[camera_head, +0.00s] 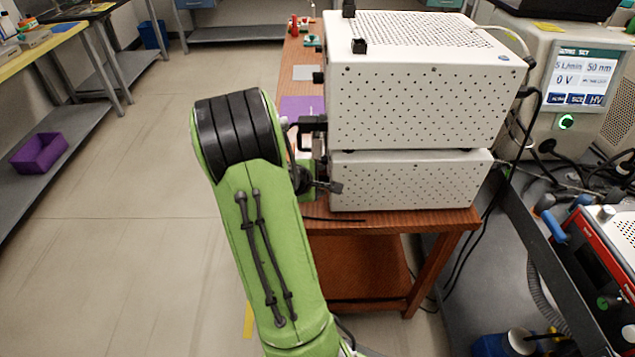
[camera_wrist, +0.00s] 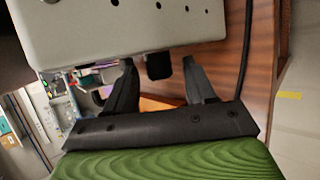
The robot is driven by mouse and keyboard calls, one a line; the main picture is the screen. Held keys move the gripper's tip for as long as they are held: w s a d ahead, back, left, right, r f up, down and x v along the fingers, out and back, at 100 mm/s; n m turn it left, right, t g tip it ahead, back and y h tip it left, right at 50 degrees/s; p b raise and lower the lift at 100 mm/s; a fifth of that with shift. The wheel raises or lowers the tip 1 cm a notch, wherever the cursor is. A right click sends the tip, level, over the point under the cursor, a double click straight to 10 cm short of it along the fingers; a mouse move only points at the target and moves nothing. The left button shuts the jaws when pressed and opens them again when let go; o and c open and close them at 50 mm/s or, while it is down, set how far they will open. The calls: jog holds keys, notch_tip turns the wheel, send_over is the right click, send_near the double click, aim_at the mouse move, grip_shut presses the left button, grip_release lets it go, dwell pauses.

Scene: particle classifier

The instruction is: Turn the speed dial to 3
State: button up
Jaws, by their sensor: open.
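No dial marked as speed can be made out in either view. In the wrist view my gripper (camera_wrist: 158,62) is open, its two black fingers spread apart below the edge of a white perforated box (camera_wrist: 100,30). A small dark block (camera_wrist: 158,66) shows between the fingertips; I cannot tell whether it is a knob or a foot of the box. In the head view my green arm reaches to the left side of two stacked white boxes, the upper (camera_head: 415,105) and the lower (camera_head: 410,182). The boxes' left faces are mostly hidden there.
The boxes stand on a brown wooden table (camera_head: 440,218). To the right are a classifier with a lit screen (camera_head: 585,80) and a red-fronted device (camera_head: 600,235). A purple bin (camera_head: 40,152) lies on a left shelf. The floor on the left is clear.

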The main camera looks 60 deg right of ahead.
jog(key=shift+c, duration=0.5)
grip_shut()
jog(key=b, duration=0.1)
jog(key=h+b, duration=0.1)
jog(key=shift+a+f+h+b, duration=0.15)
jog(key=shift+f+h+b, duration=0.15)
jog(key=shift+b, duration=0.05)
jog(key=shift+a+f+m+t+h+b, duration=0.15)
jog(key=shift+m+t+h+b, duration=0.15)
jog(key=shift+t+h+b, duration=0.25)
jog(key=h, duration=0.1)
jog(key=m+h, duration=0.1)
jog(key=h, duration=0.1)
jog(key=t+h, duration=0.1)
jog(key=h, duration=0.1)
jog(key=shift+f, duration=0.25)
jog(key=shift+s+f+m+g+h+p, duration=0.15)
jog(key=shift+m+h+p, duration=0.1)
jog(key=shift+m+h, duration=0.45)
jog(key=shift+w+f+m+g+h+p, duration=0.2)
jog(key=shift+m+h, duration=0.3)
jog(key=shift+h, duration=0.35)
jog(key=shift+s, duration=0.2)
